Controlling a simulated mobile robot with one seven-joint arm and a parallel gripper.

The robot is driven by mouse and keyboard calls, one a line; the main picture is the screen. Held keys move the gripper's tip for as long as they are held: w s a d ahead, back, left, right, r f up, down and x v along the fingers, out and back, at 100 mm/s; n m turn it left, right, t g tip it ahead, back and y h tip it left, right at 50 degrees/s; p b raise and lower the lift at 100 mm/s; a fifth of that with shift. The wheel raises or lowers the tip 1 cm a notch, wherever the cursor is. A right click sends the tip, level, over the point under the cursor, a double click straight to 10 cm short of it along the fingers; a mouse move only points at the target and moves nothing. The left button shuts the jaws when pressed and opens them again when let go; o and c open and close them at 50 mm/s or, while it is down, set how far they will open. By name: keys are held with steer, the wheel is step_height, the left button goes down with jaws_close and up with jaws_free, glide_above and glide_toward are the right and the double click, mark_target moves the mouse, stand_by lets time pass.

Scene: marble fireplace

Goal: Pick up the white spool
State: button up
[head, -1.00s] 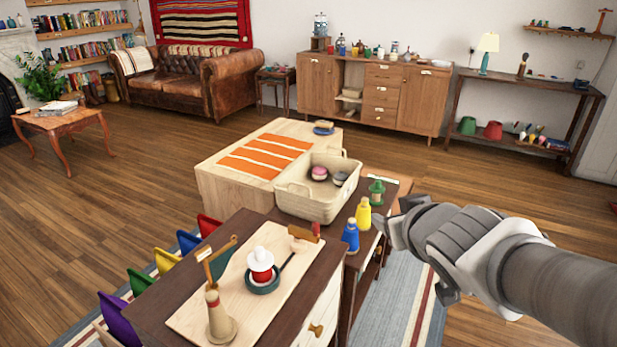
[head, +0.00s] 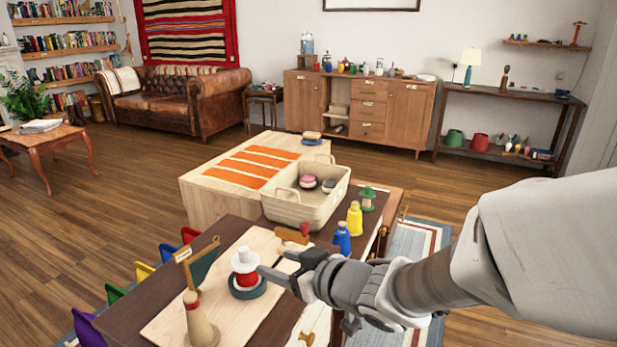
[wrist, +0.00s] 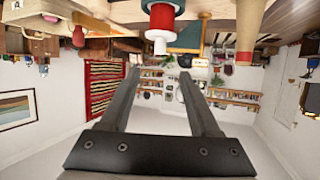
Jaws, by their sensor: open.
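The white spool (head: 245,261) shows as a white flanged piece with a knob on top of a red body. It stands upright on a dark green round base (head: 247,288) on the pale wooden board (head: 180,322). It also shows upside down at the top of the wrist view (wrist: 159,38), ahead of the fingers. My gripper (head: 275,263) is open and empty, just right of the spool in the head view. One fingertip looks close to it; I cannot tell whether they touch. In the wrist view the gap between my fingers (wrist: 160,74) is clear.
Colored panels (head: 115,293) line the table's left side.

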mark_target(246, 251)
steer(key=shift+w+a+f+p, duration=0.1)
steer(key=shift+w+a+p, duration=0.35)
steer(key=shift+p, duration=1.85)
steer(key=x, duration=0.2)
steer(key=b+x, duration=0.1)
steer(key=x, duration=0.1)
steer(key=b+x, duration=0.1)
steer(key=x, duration=0.2)
steer(key=shift+d+f, duration=0.2)
steer(key=shift+f, duration=0.15)
steer(key=shift+r+b+x, duration=0.15)
steer(key=shift+b+x, duration=0.25)
steer(key=shift+x, duration=1.05)
steer(key=shift+r+b+x, duration=0.15)
steer(key=shift+b+x, duration=0.25)
steer(key=shift+x, duration=1.1)
steer(key=shift+a, duration=0.15)
steer(key=shift+c, duration=0.3)
jaws_close()
